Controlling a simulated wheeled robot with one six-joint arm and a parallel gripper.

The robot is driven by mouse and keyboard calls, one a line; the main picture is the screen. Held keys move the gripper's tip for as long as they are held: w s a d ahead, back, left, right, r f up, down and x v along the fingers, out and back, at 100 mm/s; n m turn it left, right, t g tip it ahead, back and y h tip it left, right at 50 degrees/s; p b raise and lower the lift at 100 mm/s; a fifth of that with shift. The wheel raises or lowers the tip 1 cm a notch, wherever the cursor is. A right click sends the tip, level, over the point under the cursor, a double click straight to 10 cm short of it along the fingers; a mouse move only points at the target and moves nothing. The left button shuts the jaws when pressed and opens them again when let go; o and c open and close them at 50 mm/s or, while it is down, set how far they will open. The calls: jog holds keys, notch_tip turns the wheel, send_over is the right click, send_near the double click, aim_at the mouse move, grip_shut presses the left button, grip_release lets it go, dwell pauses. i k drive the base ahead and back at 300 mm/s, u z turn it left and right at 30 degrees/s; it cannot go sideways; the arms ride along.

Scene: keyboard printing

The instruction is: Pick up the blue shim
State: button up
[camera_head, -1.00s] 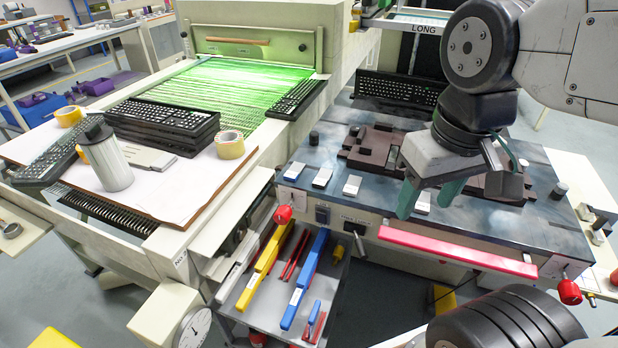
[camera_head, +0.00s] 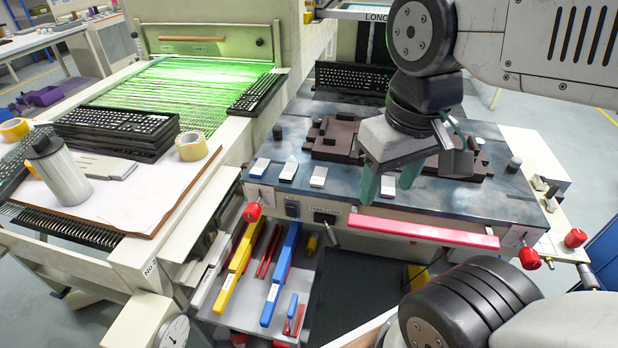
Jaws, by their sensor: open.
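A long blue shim (camera_head: 280,275) with pale labels lies in the open grey drawer below the machine's front edge. It lies just right of a long yellow shim (camera_head: 240,268). My gripper (camera_head: 391,180) has green fingertips that point down and stand apart. It is over the front of the dark machine top, above and to the right of the drawer. It is well clear of the blue shim. Nothing shows held between the fingers.
The drawer (camera_head: 247,318) also holds red-handled tools and a small blue-handled tool (camera_head: 292,305). A red-pink bar (camera_head: 424,231) and red knobs edge the machine front. Black keyboards (camera_head: 118,128), a grey cylinder (camera_head: 60,172) and tape rolls stand on the left table.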

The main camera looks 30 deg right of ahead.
aim_at(261, 165)
jog(key=z, duration=0.55)
jog(key=k, duration=1.3)
jog(key=i, duration=0.45)
jog(key=u, duration=0.9)
jog(key=i, duration=1)
jog(key=z, duration=0.15)
